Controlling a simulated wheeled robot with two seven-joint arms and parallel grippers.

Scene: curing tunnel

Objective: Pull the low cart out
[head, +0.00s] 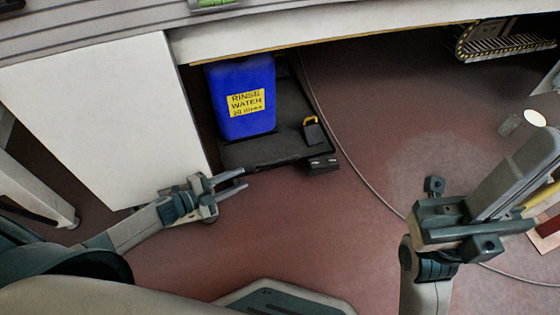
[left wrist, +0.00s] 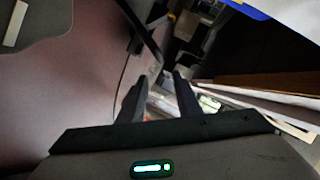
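The low cart (head: 285,150) is a dark, flat platform under the bench, its front edge with a black bar (head: 272,163) facing me. A blue container (head: 238,118) labelled rinse water stands on it. My left gripper (head: 244,178) is open, its two fingers apart, close to the left end of the bar; I cannot tell whether they touch. In the left wrist view, its fingers (left wrist: 159,82) are spread with nothing clearly between them, and a dark bar (left wrist: 140,32) lies beyond. My right gripper (head: 508,178) is at the right, away from the cart; its finger gap is unclear.
A small black item with a yellow loop (head: 311,128) sits on the cart's right side. A white panel (head: 105,120) stands left of the cart. A thin cable (head: 365,180) crosses the red floor on the right.

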